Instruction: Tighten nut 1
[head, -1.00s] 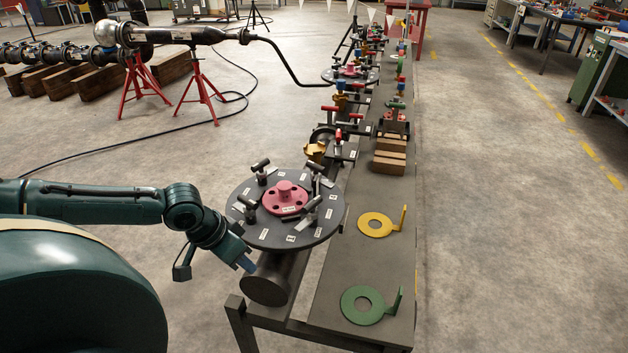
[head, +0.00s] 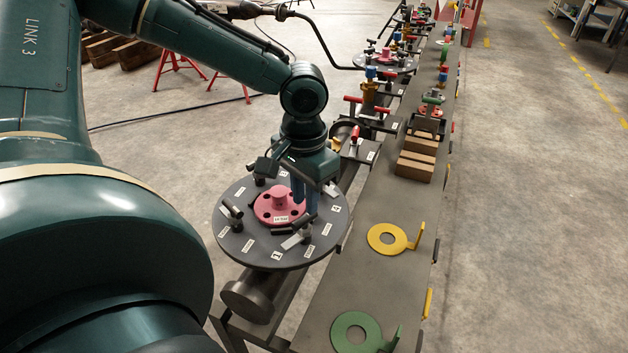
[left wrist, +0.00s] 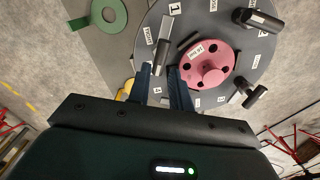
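A round dark grey plate (head: 232,250) carries a pink flanged spool (head: 279,205) at its middle, with several T-handled clamps around it. Small white labels mark the plate; one reads 1 (head: 276,256), also in the left wrist view (left wrist: 174,9). A clamp (head: 297,239) stands near that label, its grey bar (left wrist: 162,55) reaching toward my fingertips in the left wrist view. My left gripper (head: 304,208) points down over the plate, right of the spool. The nut's threads are too small to make out. My right gripper is out of view.
A yellow ring bracket (head: 387,238) and a green ring bracket (head: 354,334) lie on the bench right of the plate. Wooden blocks (head: 415,165) and more fixtures stand farther along.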

